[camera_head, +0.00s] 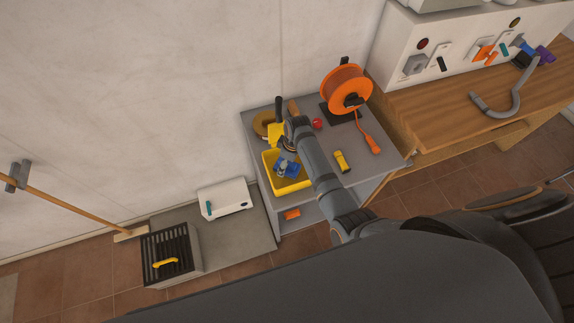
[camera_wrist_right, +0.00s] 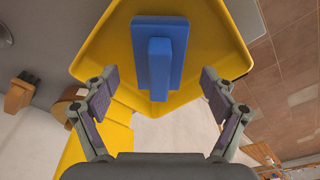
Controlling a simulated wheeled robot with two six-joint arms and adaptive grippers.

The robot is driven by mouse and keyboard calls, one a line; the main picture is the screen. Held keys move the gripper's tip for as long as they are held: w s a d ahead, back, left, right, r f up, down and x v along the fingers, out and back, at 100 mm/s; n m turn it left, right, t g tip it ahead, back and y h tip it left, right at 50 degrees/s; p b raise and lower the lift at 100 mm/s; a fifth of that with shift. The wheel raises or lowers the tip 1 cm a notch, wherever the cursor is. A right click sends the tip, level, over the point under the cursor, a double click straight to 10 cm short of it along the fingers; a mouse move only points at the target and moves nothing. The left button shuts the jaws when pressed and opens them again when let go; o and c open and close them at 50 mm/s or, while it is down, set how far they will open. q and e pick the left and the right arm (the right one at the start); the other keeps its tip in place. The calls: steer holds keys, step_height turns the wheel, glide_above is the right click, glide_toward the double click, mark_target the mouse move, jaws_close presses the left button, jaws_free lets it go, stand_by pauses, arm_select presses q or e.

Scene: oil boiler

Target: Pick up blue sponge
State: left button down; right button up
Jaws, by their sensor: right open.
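The blue sponge (camera_wrist_right: 173,50), a flat slab with a raised grip block, lies in a yellow tray (camera_wrist_right: 108,46) in the right wrist view. In the head view the sponge (camera_head: 283,166) shows in the tray (camera_head: 298,186) on a grey cart, partly covered by my right arm. My right gripper (camera_wrist_right: 160,78) is open, its fingers on either side of the sponge's near part in the picture, with visible gaps and no clear contact. In the head view its fingers are hard to make out. My left gripper is not in view.
The grey cart (camera_head: 370,180) also holds an orange cable reel (camera_head: 347,88), a yellow-black item (camera_head: 342,161) and a small red ball (camera_head: 317,123). A wooden bench (camera_head: 440,110) stands at right. A dark slatted box (camera_head: 168,255) and white case (camera_head: 225,199) stand at left.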

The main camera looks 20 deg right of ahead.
steer(key=shift+w+f, duration=0.1)
steer(key=shift+f, duration=0.8)
steer(key=c, duration=1.4)
steer(key=shift+o, duration=0.2)
steer(key=shift+r, duration=0.15)
